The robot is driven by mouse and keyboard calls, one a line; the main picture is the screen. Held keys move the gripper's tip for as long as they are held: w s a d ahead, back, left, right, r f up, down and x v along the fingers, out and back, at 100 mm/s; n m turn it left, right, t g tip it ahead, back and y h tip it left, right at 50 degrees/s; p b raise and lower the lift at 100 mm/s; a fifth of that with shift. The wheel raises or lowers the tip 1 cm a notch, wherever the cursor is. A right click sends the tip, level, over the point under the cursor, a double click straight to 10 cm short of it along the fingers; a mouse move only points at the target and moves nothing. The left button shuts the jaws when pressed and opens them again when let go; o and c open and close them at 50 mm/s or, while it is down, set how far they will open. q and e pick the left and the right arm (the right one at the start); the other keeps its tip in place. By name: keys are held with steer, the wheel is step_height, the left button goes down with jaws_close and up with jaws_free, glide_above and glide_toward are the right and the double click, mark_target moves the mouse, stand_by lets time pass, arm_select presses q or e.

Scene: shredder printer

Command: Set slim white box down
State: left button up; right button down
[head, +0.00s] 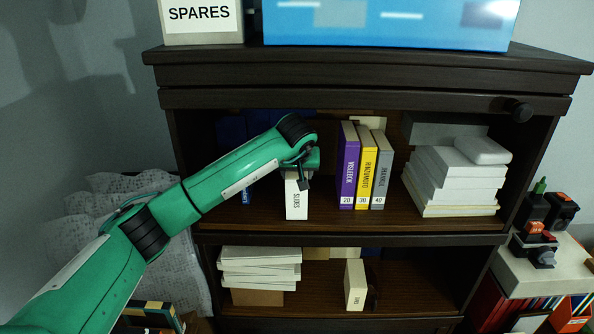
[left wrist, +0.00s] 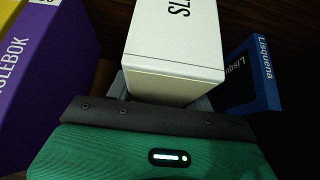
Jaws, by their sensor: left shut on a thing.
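The slim white box (head: 297,203), lettered "SLIDES", stands upright on or just above the floor of the upper shelf (head: 410,219). I cannot tell whether its base touches. My left gripper (head: 303,171) reaches in from the left and is shut on the box near its top. In the left wrist view the box (left wrist: 175,45) fills the middle in front of my left gripper (left wrist: 165,92), whose fingertips are mostly hidden. My right gripper is not in view.
Purple (head: 348,165), yellow (head: 365,170) and grey (head: 380,170) binders stand right of the box. A blue "Lisquena" book (left wrist: 250,75) is on its other side. White stacked boxes (head: 455,180) lie at the shelf's right. The shelf floor between binders and stack is clear.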

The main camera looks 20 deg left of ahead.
arm_select(q)
steer(key=shift+f, duration=0.15)
steer(key=o, duration=1)
steer(key=shift+o, duration=0.2)
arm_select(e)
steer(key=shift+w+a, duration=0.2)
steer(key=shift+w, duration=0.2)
arm_select(q)
steer(key=b, duration=0.4)
glide_toward(296, 194)
steer(key=f, duration=0.2)
steer(key=w+f, duration=0.1)
steer(key=f, duration=0.2)
steer(key=shift+w+a+f, duration=0.1)
steer(key=shift+w+f, duration=0.05)
steer(key=shift+f, duration=0.05)
steer(key=shift+s+d, duration=0.2)
steer(key=shift+s, duration=0.55)
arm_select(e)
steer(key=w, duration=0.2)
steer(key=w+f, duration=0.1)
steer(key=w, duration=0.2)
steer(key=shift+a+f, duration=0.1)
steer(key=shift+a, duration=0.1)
